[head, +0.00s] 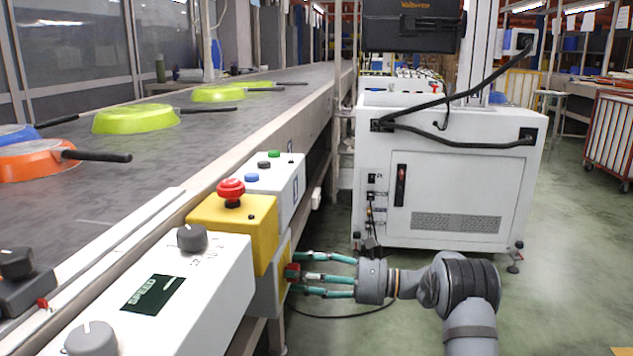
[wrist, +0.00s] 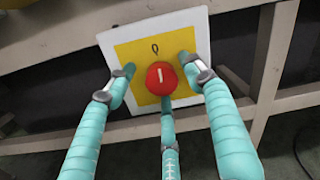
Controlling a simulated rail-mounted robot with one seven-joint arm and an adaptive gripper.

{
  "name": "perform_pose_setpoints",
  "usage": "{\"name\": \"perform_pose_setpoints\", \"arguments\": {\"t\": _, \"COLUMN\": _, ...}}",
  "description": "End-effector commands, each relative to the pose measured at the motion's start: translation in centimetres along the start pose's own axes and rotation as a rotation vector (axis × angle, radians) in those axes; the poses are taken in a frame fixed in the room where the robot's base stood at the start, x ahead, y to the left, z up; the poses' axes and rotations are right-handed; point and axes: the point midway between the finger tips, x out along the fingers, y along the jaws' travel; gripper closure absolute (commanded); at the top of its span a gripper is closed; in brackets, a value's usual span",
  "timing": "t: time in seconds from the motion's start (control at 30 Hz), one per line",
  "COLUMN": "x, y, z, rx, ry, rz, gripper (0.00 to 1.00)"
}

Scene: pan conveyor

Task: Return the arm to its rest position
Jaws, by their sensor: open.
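My gripper (head: 312,274) has three teal fingers and is open. In the head view it reaches left from the lower right, level, to the side of the conveyor's control boxes. A red knob (wrist: 161,78) with a white mark sits on a yellow plate (wrist: 140,52) with a grey-white border. In the wrist view my fingertips spread around the knob: one to its left, one to its upper right, one below. The knob also shows in the head view (head: 291,272), right at the fingertips. I cannot tell whether any finger touches it.
The conveyor (head: 250,108) carries green pans (head: 135,118) and an orange pan (head: 30,160). A yellow box with a red emergency button (head: 231,188) and a white speed box (head: 190,275) line its edge. A white cabinet (head: 450,180) stands behind my arm.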

Motion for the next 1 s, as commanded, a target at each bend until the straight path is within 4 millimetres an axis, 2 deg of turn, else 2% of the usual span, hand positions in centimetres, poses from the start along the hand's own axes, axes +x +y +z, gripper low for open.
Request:
{"name": "perform_pose_setpoints", "arguments": {"t": 0.03, "x": 0.0, "y": -0.3, "z": 0.5, "rx": 0.078, "ry": 0.002, "rz": -0.002, "gripper": 0.47}}
{"name": "perform_pose_setpoints", "arguments": {"t": 0.3, "x": -0.1, "y": -0.3, "z": 0.2, "rx": 0.474, "ry": 0.012, "rz": -0.007, "gripper": 0.47}}
{"name": "perform_pose_setpoints", "arguments": {"t": 0.7, "x": -0.1, "y": -0.2, "z": -0.1, "rx": 0.957, "ry": 0.023, "rz": -0.013, "gripper": 0.47}}
{"name": "perform_pose_setpoints", "arguments": {"t": 1.0, "x": -2.4, "y": -0.3, "z": 0.0, "rx": 0.983, "ry": 0.025, "rz": -0.013, "gripper": 0.47}}
